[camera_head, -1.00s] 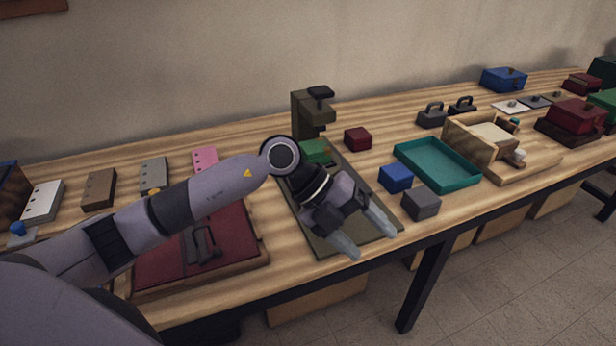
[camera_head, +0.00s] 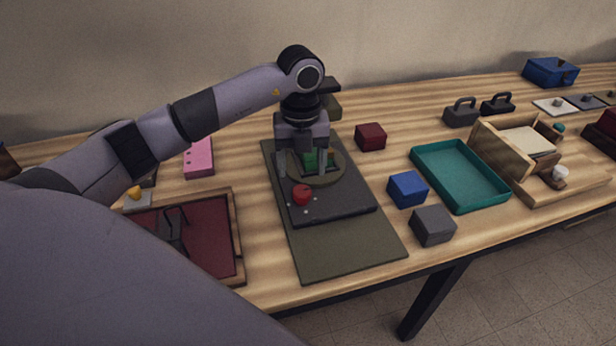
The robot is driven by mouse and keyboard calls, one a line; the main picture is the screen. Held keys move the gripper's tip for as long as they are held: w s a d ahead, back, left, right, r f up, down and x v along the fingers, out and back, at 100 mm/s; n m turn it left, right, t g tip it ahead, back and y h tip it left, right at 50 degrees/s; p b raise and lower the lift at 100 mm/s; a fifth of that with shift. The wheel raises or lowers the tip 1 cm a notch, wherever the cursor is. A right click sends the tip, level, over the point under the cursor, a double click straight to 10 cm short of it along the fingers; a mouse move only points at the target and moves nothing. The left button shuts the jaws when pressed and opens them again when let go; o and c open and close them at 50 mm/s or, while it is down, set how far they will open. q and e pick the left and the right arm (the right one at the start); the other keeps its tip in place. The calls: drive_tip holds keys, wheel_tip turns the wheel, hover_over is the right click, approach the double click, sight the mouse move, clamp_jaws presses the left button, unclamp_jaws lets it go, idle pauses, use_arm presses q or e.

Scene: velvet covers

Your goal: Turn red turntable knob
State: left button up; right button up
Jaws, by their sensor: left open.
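The red knob (camera_head: 302,195) stands on the front part of a dark base plate (camera_head: 345,204), with small pale marks around it. Behind it on the same plate is the round olive turntable (camera_head: 336,178), bearing a green block (camera_head: 310,160) and a small orange-yellow piece. My left gripper (camera_head: 302,174) points down over the turntable. Its fingers are apart, on either side of the green block in the picture, just behind the knob. I cannot tell whether they touch anything. My right gripper is not in view.
The plate lies on an olive mat (camera_head: 350,248). To the right are a dark red block (camera_head: 370,137), a blue block (camera_head: 407,189), a grey block (camera_head: 433,226) and a teal tray (camera_head: 458,170). A dark red framed board (camera_head: 212,240) lies at the left.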

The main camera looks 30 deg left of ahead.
sight(302, 190)
use_arm(q)
wheel_tip(302, 190, down, 6)
drive_tip(key=shift+s+p, duration=0.1)
drive_tip(key=shift+p, duration=0.2)
drive_tip(key=c, duration=1.1)
